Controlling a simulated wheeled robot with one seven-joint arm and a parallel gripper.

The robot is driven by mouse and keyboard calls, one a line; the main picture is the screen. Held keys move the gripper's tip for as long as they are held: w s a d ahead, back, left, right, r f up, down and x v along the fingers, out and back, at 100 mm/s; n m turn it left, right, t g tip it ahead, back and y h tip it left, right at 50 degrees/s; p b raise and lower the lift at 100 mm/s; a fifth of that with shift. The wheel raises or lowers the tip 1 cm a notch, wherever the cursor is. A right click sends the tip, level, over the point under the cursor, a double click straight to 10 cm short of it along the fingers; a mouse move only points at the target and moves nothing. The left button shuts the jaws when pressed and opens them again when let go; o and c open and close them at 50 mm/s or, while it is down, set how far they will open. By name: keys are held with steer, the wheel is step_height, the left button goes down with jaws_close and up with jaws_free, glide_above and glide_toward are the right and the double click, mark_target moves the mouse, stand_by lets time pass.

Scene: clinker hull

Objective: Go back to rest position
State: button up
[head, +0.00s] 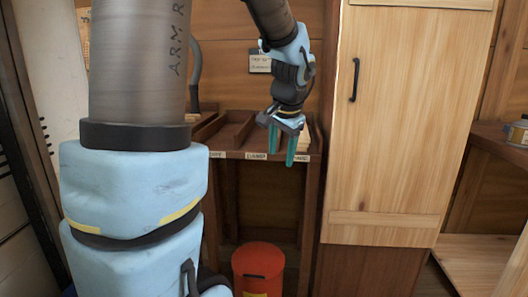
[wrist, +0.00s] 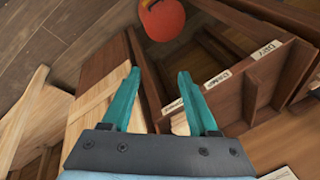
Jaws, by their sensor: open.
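My gripper (head: 283,143) hangs in front of a wooden bench with compartments (head: 232,118), in the head view. Its two teal fingers point down and are apart, with nothing between them. In the wrist view my gripper (wrist: 157,100) also shows open and empty, with the labelled front of the bench (wrist: 213,95) beyond and to the right of it. My arm's thick links fill the left of the head view and hide part of the bench's left side.
A tall, pale wooden cabinet door (head: 392,120) with a black handle stands shut just right of my gripper. A red bin (head: 258,268) sits on the floor below the bench; it also shows in the wrist view (wrist: 163,20). A shelf (head: 500,145) holding a can (head: 518,131) is at the far right.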

steer(key=s+a+f+n+g+p, duration=0.1)
steer(key=s+a+f+n+g, duration=0.2)
steer(key=s+a+f+n, duration=0.7)
steer(key=s+a+r+m+p, duration=0.1)
steer(key=s+r+m+p, duration=0.1)
steer(key=r+p, duration=1.2)
steer(key=shift+s+r+h+p, duration=0.3)
steer(key=shift+s+h+p, duration=0.1)
steer(key=shift+s+p, duration=0.15)
steer(key=shift+f, duration=0.1)
stand_by(0.5)
